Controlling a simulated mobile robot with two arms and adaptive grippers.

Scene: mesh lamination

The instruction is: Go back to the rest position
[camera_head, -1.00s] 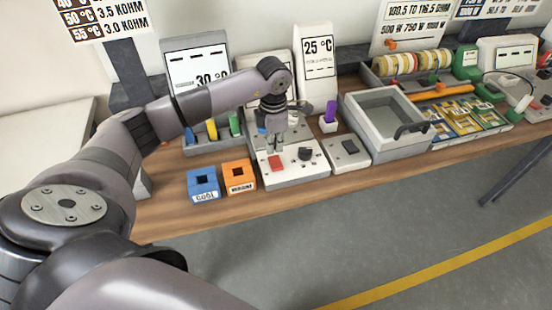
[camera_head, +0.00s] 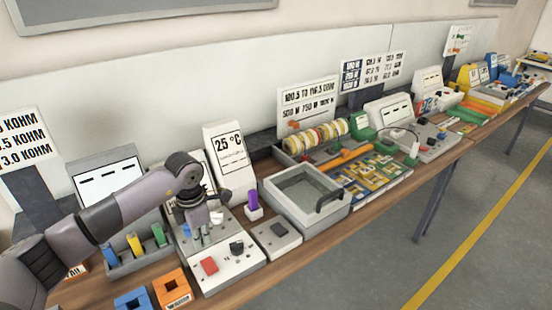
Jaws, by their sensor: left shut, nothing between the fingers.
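My left arm reaches in from the left over the bench. My left gripper (camera_head: 199,238) points down and is shut and empty, just behind the red button (camera_head: 209,265) on a grey control box (camera_head: 235,272). A black knob (camera_head: 237,248) sits to the right of the button. I cannot tell whether the fingertips touch the box. My right gripper is not in view.
An orange block (camera_head: 172,288) and a blue block (camera_head: 132,300) lie near the front edge. A grey open basin (camera_head: 335,215), a small switch box (camera_head: 276,238) and a purple item (camera_head: 253,200) stand to the right. The wooden bench (camera_head: 262,287) runs to the far right.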

